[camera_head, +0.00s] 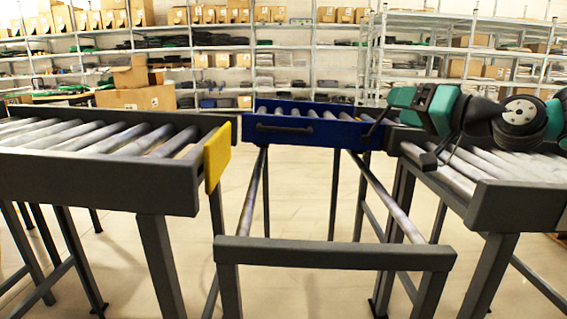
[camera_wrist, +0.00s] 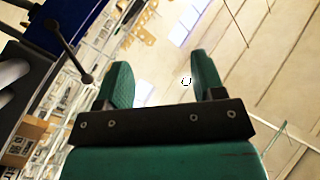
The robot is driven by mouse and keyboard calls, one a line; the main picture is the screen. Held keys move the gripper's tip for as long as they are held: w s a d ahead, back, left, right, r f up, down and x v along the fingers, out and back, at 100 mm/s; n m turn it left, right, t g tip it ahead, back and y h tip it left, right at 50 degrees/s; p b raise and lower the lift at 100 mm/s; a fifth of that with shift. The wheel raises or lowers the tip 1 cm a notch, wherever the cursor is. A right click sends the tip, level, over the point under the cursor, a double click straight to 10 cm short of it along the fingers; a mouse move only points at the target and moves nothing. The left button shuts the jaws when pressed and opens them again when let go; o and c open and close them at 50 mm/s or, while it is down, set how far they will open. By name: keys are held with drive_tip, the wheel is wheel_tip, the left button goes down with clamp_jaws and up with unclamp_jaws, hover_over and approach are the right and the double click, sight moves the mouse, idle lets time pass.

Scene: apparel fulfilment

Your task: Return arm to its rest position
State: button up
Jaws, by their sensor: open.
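My arm reaches in from the right edge in the head view, above the right roller conveyor (camera_head: 511,207). My gripper (camera_head: 398,97) is at its left end, close to the right end of the blue panel (camera_head: 310,133). In the wrist view my gripper (camera_wrist: 161,62) has its two green fingers spread apart with nothing between them. The blue panel shows at the upper left of the wrist view (camera_wrist: 72,14), beside a dark rod with a round knob (camera_wrist: 86,78). I cannot tell how far the gripper is from the panel.
A left roller conveyor (camera_head: 100,180) has a yellow plate (camera_head: 217,156) at its corner. A low grey frame (camera_head: 335,254) stands between the conveyors, with bare floor inside it. Shelves (camera_head: 220,48) with boxes and folded clothes line the back.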

drive_tip(key=s+a+f+n+g+b, duration=0.1)
drive_tip(key=s+a+f+n+g, duration=0.2)
drive_tip(key=s+a+f+g, duration=0.35)
drive_tip(key=s+a+f+n+g+h+b, duration=0.1)
drive_tip(key=s+f+g+h, duration=0.15)
drive_tip(key=s+f, duration=0.45)
drive_tip(key=s+f+n+g+h+b, duration=0.1)
drive_tip(key=s+f+g+h, duration=0.15)
drive_tip(key=s, duration=0.75)
drive_tip(key=s+a+f+n+g+h+b, duration=0.1)
drive_tip(key=s+f+g+h, duration=0.15)
drive_tip(key=s+f, duration=0.5)
wheel_tip(320, 180, up, 40)
drive_tip(key=s+p, duration=0.1)
drive_tip(key=p, duration=3.7)
drive_tip(key=shift+s+d+r+p, duration=0.15)
drive_tip(key=shift+d+p, duration=0.1)
drive_tip(key=shift+p, duration=0.05)
